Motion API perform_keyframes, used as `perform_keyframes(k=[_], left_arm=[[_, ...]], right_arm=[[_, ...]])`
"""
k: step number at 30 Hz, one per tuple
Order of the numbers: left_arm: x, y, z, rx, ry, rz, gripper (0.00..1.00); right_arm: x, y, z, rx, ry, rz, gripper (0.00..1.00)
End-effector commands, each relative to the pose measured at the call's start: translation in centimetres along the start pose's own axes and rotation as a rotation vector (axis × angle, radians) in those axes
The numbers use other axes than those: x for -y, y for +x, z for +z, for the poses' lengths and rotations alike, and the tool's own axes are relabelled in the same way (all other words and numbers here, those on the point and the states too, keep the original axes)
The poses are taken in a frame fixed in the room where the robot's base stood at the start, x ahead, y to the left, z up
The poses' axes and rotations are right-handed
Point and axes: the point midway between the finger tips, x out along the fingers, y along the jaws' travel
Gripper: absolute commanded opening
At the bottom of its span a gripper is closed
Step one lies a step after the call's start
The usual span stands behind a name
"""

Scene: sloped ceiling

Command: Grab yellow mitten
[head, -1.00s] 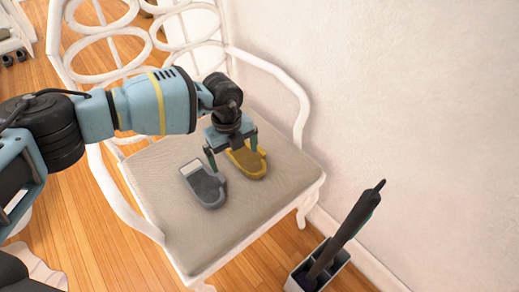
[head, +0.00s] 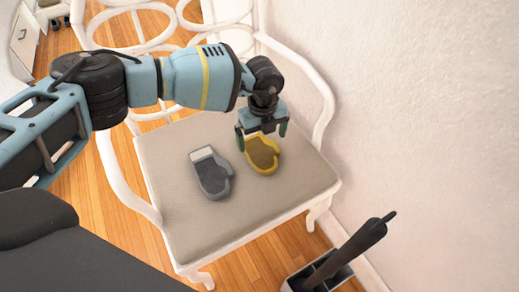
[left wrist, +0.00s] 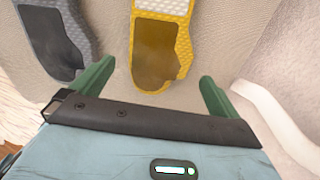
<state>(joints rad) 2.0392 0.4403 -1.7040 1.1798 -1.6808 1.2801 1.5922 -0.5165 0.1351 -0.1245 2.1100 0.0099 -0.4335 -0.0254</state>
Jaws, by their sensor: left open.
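The yellow mitten (head: 262,155) lies on the seat of a white chair, beside a grey mitten (head: 212,174) to its left. My left gripper (head: 262,134) is open and empty over the upper part of the yellow mitten, hiding its cuff in the head view. In the left wrist view the yellow mitten (left wrist: 160,55) lies between the lines of the two open green fingers, beyond their tips. The grey mitten (left wrist: 58,38) is left of the left finger there. I cannot tell the exact height of the fingers above the seat. My right gripper is not in view.
The chair seat (head: 235,222) is bare in front of the mittens. A white armrest (head: 318,90) rises on the right, close to the wall. A box with an upright dark object (head: 352,248) stands on the floor at lower right.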

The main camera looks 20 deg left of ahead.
Motion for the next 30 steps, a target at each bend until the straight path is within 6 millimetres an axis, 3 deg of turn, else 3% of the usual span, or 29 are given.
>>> perform_keyframes(k=[5, 15, 23, 30], left_arm=[[0.0, 0.4, 0.0, 0.001, 0.001, 0.000, 1.00], [0.0, 4.9, -0.2, -0.001, 0.000, 0.000, 1.00], [0.0, 5.0, -0.1, 0.001, -0.001, -0.001, 1.00], [0.0, 5.0, -0.1, 0.001, 0.000, -0.001, 0.71]], right_arm=[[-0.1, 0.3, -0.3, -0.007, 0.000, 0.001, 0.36], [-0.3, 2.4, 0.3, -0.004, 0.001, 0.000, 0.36], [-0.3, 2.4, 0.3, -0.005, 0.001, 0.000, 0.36], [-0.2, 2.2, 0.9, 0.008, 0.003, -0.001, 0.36]])
